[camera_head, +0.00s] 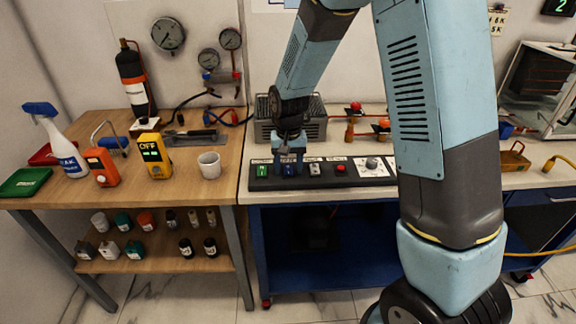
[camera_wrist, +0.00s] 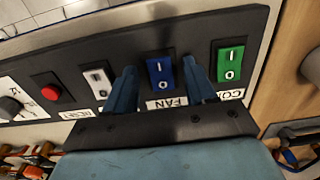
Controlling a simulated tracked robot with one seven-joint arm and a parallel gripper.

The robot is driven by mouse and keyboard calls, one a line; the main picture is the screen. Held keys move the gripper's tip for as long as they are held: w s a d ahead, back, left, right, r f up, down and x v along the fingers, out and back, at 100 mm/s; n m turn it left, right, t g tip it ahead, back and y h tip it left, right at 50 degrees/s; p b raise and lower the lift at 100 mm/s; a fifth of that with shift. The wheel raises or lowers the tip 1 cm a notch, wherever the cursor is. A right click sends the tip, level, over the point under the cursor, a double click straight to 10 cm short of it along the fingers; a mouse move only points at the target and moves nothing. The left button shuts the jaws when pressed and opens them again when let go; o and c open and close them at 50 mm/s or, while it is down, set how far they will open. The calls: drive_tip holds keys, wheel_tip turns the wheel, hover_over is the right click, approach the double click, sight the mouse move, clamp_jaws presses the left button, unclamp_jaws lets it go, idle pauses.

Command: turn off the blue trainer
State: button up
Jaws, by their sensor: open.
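A black control panel (camera_head: 322,183) lies on the right bench; it also shows in the wrist view (camera_wrist: 135,45). It carries a blue rocker switch (camera_wrist: 160,73) marked I and O, with a FAN label. No thing marked "trainer" can be read. My gripper (camera_head: 290,158) is over the panel, pointing down. In the wrist view my gripper (camera_wrist: 159,68) is open, with one finger on each side of the blue switch and nothing held. I cannot tell whether the fingers touch the panel, or which side of the switch is pressed. In the head view the fingers largely hide the switch.
A green rocker switch (camera_wrist: 229,62) and a white one (camera_wrist: 99,83) flank the blue one closely. A red button (camera_wrist: 51,92) and a knob (camera_head: 371,163) lie farther along. A grey metal box (camera_head: 262,125) stands behind the panel. A white cup (camera_head: 209,165) stands to the left.

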drive_tip(key=shift+c, duration=0.4)
clamp_jaws()
drive_tip(key=shift+f, duration=0.1)
drive_tip(key=shift+w+g, duration=0.2)
drive_tip(key=shift+g, duration=0.55)
drive_tip(key=shift+w+g, duration=0.15)
drive_tip(key=shift+g, duration=0.6)
drive_tip(key=shift+o, duration=0.4)
unclamp_jaws()
drive_tip(key=shift+r, duration=0.2)
